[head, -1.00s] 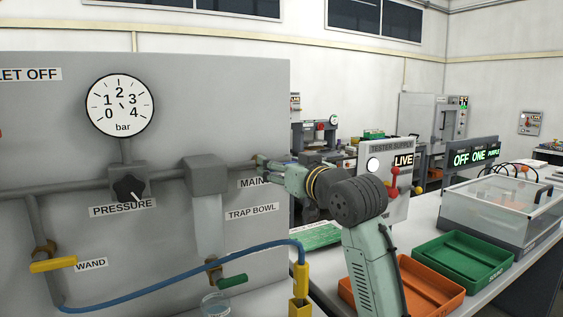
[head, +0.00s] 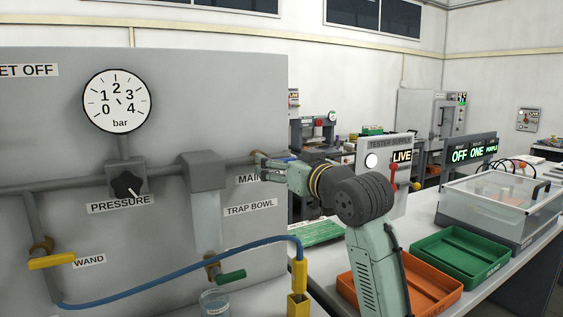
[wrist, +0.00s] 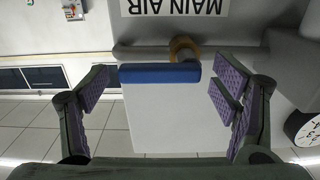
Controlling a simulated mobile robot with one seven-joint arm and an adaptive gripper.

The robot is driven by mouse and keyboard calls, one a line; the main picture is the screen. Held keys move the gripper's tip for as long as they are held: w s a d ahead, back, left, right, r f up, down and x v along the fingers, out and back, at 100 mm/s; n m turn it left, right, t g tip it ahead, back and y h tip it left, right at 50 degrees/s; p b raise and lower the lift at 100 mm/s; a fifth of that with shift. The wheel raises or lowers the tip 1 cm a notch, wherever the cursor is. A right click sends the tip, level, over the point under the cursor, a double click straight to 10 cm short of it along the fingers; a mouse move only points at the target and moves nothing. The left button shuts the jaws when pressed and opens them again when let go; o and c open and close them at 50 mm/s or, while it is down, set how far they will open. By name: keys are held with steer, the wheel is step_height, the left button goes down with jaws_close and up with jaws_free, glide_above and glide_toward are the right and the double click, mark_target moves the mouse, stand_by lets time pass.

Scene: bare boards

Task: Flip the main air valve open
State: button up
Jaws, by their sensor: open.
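The main air valve's blue lever (wrist: 160,73) shows in the wrist view, lying level in the picture and parallel to the pipe behind it. Its brass collar (wrist: 184,48) is just beyond, below the upside-down MAIN AIR label (wrist: 175,7). My gripper (wrist: 163,90) is open, with one finger past each end of the lever. Gaps show between the pads and the lever, so it is not gripped. In the head view my gripper (head: 264,164) is at the pipe beside the MAIN label (head: 248,179), partly covering it; the lever is mostly hidden there.
The grey panel carries a pressure gauge (head: 117,101) near zero, a black pressure knob (head: 127,186), a trap bowl (head: 207,219) with a green lever (head: 231,276), and a yellow wand lever (head: 52,261). A blue hose (head: 180,274) hangs across the front. Trays stand at right.

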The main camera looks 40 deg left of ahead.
steer(key=v, duration=1)
steer(key=shift+d, duration=0.35)
steer(key=shift+s, duration=0.1)
